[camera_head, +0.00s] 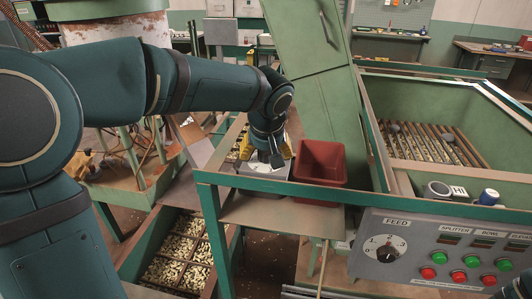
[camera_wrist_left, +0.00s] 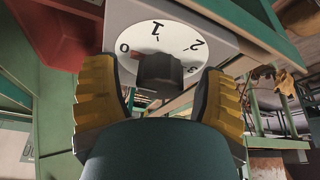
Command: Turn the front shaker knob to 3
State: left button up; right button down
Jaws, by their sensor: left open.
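The shaker knob (camera_wrist_left: 158,70) is black and sits on a round white dial (camera_wrist_left: 165,38) marked 0, 1, 2 and 3 in the left wrist view. A small red mark shows at the knob's edge, beside the 0. My left gripper (camera_wrist_left: 158,78) is open, with one yellow finger on each side of the knob and gaps visible between fingers and knob. In the head view my left gripper (camera_head: 268,157) points down over the white dial (camera_head: 264,170), and hides the knob there. My right gripper is not in view.
A red bin (camera_head: 320,163) stands close right of my left gripper on the green-framed stand. A grey panel (camera_head: 440,248) at right carries a FEED dial (camera_head: 386,250) and several red and green buttons. A compartmented crate of nuts (camera_head: 180,250) lies below left.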

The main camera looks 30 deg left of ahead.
pick_arm(q)
jog(key=shift+c, duration=0.2)
jog(key=c, duration=1.2)
jog(key=shift+o, duration=0.2)
